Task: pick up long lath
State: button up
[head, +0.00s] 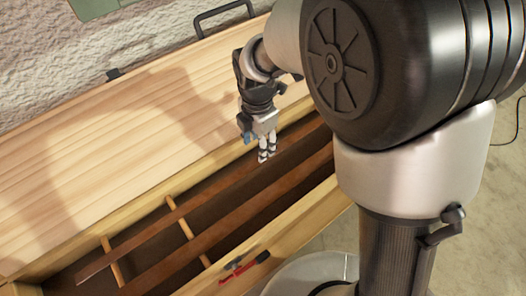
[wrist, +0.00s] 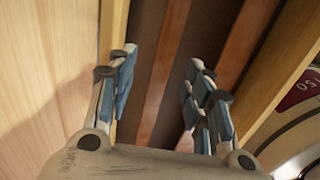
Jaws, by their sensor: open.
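Two long, dark brown laths lie side by side in an open wooden box. One lath (head: 215,192) is nearer the lid side, and the other lath (head: 232,217) is nearer the front wall. I cannot tell which is longer, since their far ends are hidden. My gripper (head: 264,155) points down over the lid-side lath, with its jaws open and empty. In the wrist view that lath (wrist: 168,65) runs between the parted fingers of my gripper (wrist: 163,65). The other lath (wrist: 240,45) passes outside the right finger. Contact cannot be judged.
The box has a light wooden front wall (head: 300,222) and thin cross strips (head: 181,218) near the laths. A wide plank surface (head: 110,130) lies behind it, close to my gripper's left finger. A red and black tool (head: 243,267) sits at the front wall. A dark handle (head: 222,10) stands behind.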

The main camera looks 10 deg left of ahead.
jog(key=f, duration=0.1)
jog(key=f+b, duration=0.1)
jog(key=f, duration=0.1)
jog(key=f+b, duration=0.1)
jog(key=f, duration=0.1)
jog(key=shift+d+f, duration=0.15)
jog(key=shift+d, duration=0.25)
jog(key=shift+s, duration=0.1)
jog(key=shift+c, duration=0.6)
grip_shut()
